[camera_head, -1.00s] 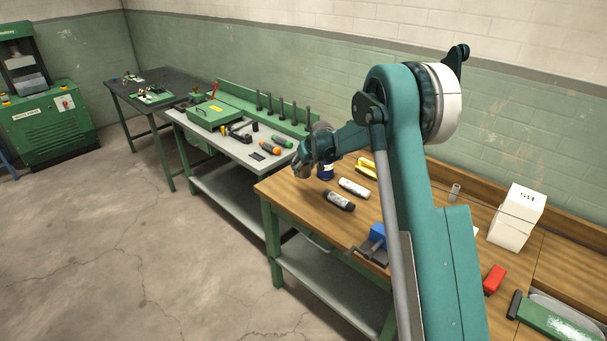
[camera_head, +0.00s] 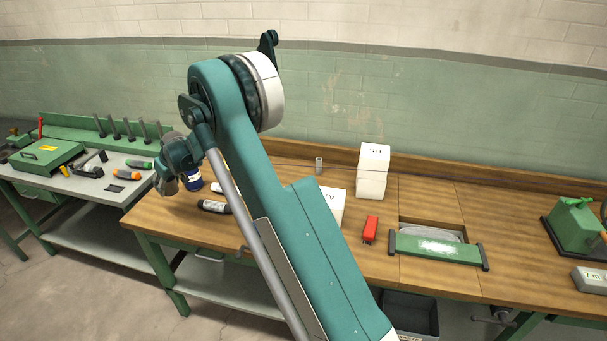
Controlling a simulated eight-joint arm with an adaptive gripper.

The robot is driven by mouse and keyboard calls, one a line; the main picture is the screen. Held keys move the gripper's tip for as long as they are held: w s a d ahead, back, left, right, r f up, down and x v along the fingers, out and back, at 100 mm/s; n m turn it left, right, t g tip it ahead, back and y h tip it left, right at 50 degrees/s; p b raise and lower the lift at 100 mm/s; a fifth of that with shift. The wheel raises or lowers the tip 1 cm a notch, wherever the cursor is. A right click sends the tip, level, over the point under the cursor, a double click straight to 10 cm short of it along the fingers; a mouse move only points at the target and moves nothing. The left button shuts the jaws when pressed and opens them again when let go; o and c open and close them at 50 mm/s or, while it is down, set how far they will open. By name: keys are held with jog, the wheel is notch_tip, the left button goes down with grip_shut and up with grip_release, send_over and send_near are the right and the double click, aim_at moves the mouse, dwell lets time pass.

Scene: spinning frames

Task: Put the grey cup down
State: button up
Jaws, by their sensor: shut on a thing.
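My gripper (camera_head: 166,179) is at the left in the head view, at the end of my teal arm, over the left end of the wooden workbench (camera_head: 160,217). It is shut on a small grey thing that looks like the grey cup (camera_head: 167,187). The cup is small and partly hidden by the fingers. I cannot tell whether it touches the bench top or hangs just above it.
A grey-topped bench (camera_head: 105,190) adjoins at left.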

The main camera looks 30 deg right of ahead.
jog(key=d+m, duration=0.1)
jog(key=d, duration=0.6)
jog(key=d+m+h, duration=0.1)
jog(key=d, duration=0.5)
jog(key=w+d+m+b, duration=0.1)
jog(key=d, duration=0.6)
jog(key=shift+d+f+h, duration=0.1)
jog(key=shift+d+h, duration=0.25)
jog(key=shift+h, duration=0.05)
jog(key=s+d+m+h+b, duration=0.1)
jog(key=s+d+m, duration=0.2)
jog(key=d, duration=1.5)
jog(key=s+d+m+g+h+b, duration=0.1)
jog(key=s+d+m, duration=0.3)
jog(key=s+d, duration=0.5)
jog(key=s+d+m+h+b, duration=0.1)
jog(key=s+d+m+h, duration=0.2)
jog(key=d, duration=2.5)
jog(key=s, duration=0.3)
jog(key=shift+s+d+r+g, duration=0.15)
jog(key=shift+d+r+g, duration=0.15)
jog(key=shift+d, duration=0.1)
jog(key=shift+f, duration=0.1)
jog(key=shift+f, duration=3.1)
jog(key=shift+f, duration=0.1)
jog(key=shift+f, duration=1.75)
